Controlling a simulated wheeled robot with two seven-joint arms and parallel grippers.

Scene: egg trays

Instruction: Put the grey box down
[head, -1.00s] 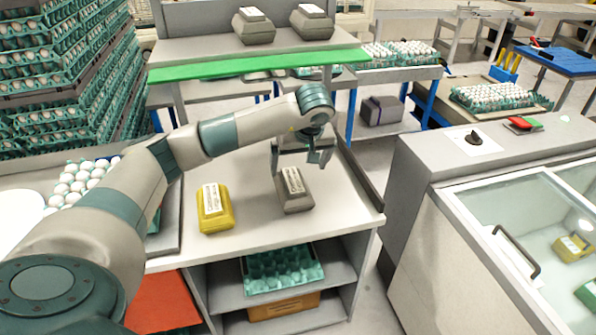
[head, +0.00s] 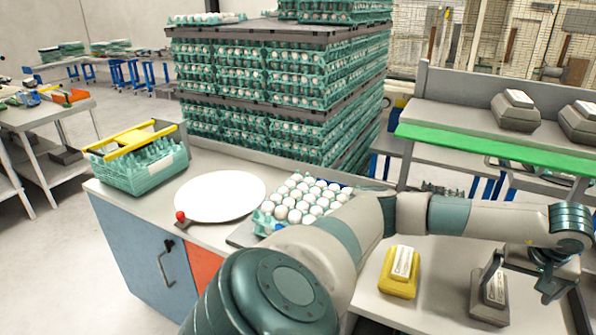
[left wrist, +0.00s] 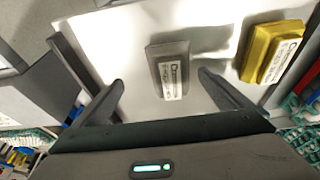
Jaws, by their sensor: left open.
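The grey box (head: 489,302) with a white label rests on the worktop, to the right of the yellow box (head: 399,273). My left gripper (head: 523,281) is open over the grey box, and one finger covers part of it in the head view. In the left wrist view the grey box (left wrist: 167,70) shows between the two spread fingertips (left wrist: 160,80), with a gap on each side. The yellow box (left wrist: 270,52) is at the right there. My right gripper is not in view.
A tray of white eggs (head: 303,201), a white round plate (head: 220,196) and a green crate (head: 138,165) stand on the left worktop. A shelf with a green edge (head: 490,150) holds other grey boxes behind. Tall egg stacks (head: 275,75) rise at the back.

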